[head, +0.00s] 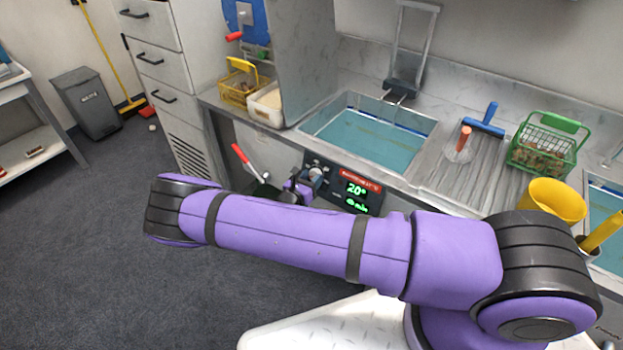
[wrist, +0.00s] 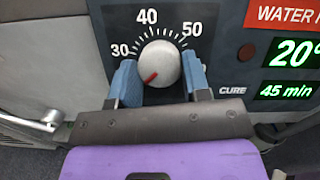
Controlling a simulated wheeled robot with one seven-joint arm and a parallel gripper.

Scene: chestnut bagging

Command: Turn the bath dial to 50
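The bath dial (wrist: 160,62) is a round pale knob on the dark control panel (wrist: 225,55). Its red pointer points to the lower left, below the 30 mark; the printed scale shows 30, 40 and 50. My gripper (wrist: 160,78) has one blue finger on each side of the dial. Whether the fingers press on it or stand just clear, I cannot tell. In the head view my gripper (head: 300,186) is at the panel, partly hidden by my arm. The green display (wrist: 290,70) reads 20° and 45 min.
The water bath (head: 370,138) lies above the panel in the counter. A red-handled tool (head: 242,154) stands left of my gripper. A green basket (head: 545,145) and yellow cup (head: 553,202) are to the right. Open floor (head: 110,240) lies at left.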

